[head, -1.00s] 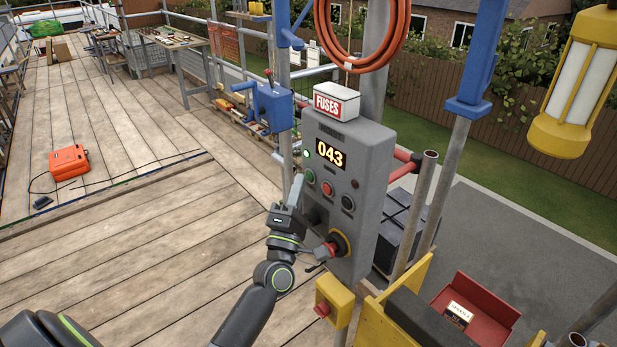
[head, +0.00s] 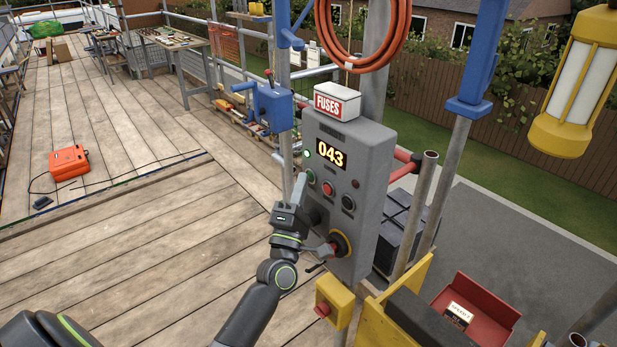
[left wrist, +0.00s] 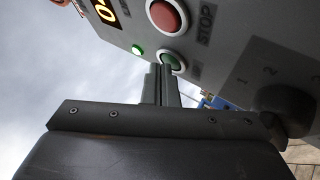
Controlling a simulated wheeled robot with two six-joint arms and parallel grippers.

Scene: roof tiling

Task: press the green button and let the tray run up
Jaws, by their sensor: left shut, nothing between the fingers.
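The grey control box (head: 345,165) stands on a post in the head view, with a display reading 043 (head: 331,153) and a lit green lamp (head: 307,153). The green button (left wrist: 172,62) shows in the left wrist view beside the red STOP button (left wrist: 167,16). My left gripper (head: 299,181) is shut and empty, its fingers pointing up at the box. In the left wrist view its fingertips (left wrist: 161,72) overlap the green button's lower edge; I cannot tell whether they touch it. My right gripper is not in view.
A dark selector knob (left wrist: 284,108) is right of the fingers in the left wrist view. A yellow box (head: 334,300) hangs below. Deck boards (head: 130,240) at left are mostly clear.

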